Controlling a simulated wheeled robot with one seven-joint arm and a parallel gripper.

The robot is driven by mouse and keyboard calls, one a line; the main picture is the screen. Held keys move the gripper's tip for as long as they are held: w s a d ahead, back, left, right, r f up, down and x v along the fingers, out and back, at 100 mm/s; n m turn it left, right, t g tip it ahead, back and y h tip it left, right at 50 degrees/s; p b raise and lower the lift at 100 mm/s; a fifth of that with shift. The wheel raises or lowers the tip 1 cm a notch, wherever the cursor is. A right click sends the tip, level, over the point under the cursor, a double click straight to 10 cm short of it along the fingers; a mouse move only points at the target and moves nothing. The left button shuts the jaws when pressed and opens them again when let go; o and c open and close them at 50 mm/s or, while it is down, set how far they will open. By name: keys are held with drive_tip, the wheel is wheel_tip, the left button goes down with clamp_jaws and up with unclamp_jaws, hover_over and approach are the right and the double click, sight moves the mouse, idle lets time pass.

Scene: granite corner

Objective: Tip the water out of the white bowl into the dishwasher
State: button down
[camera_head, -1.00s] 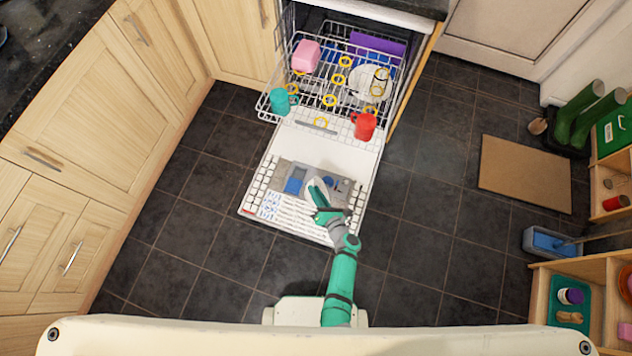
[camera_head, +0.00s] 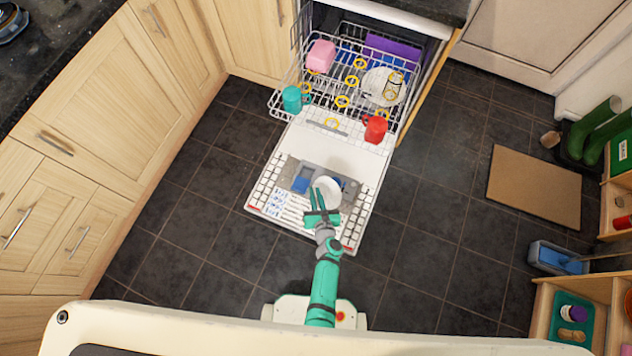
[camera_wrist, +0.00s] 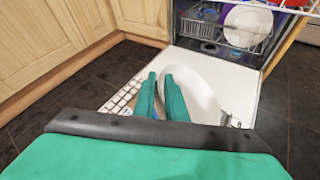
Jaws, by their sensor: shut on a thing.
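The white bowl (camera_head: 328,187) is above the dishwasher's lowered door (camera_head: 362,160). My gripper (camera_head: 319,194) is shut on it at its left side. In the wrist view, the two green fingers (camera_wrist: 162,84) are at the left part of the bowl (camera_wrist: 203,92), which looks like a tilted oval. I cannot make out any water in it.
Wooden cabinets (camera_head: 95,120) line the left side. Dark tiled floor lies open on both sides of the door. A brown mat (camera_head: 540,187), green boots (camera_head: 598,128), a blue-grey tray (camera_head: 556,258) and wooden shelves (camera_head: 575,300) are at the right.

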drive_tip(key=shift+s+a+r+n+h, duration=0.2)
drive_tip(key=shift+a+n+h, duration=0.35)
drive_tip(key=shift+n+h, duration=0.4)
drive_tip(key=shift+a+r+n, duration=0.1)
drive_tip(key=shift+a+n, duration=0.05)
drive_tip(key=shift+n, duration=0.2)
drive_tip(key=shift+w, duration=0.1)
drive_tip(key=w+d+r+h, duration=0.1)
drive_tip(key=w+d+r, duration=0.1)
drive_tip(key=r, duration=0.6)
drive_tip(key=w+d+r+m+h, duration=0.1)
drive_tip(key=w+d+r, duration=0.1)
drive_tip(key=r, duration=0.6)
drive_tip(key=shift+w+d+r+m+t, duration=0.2)
drive_tip(key=shift+d+r+m+t, duration=0.1)
drive_tip(key=shift+d, duration=0.3)
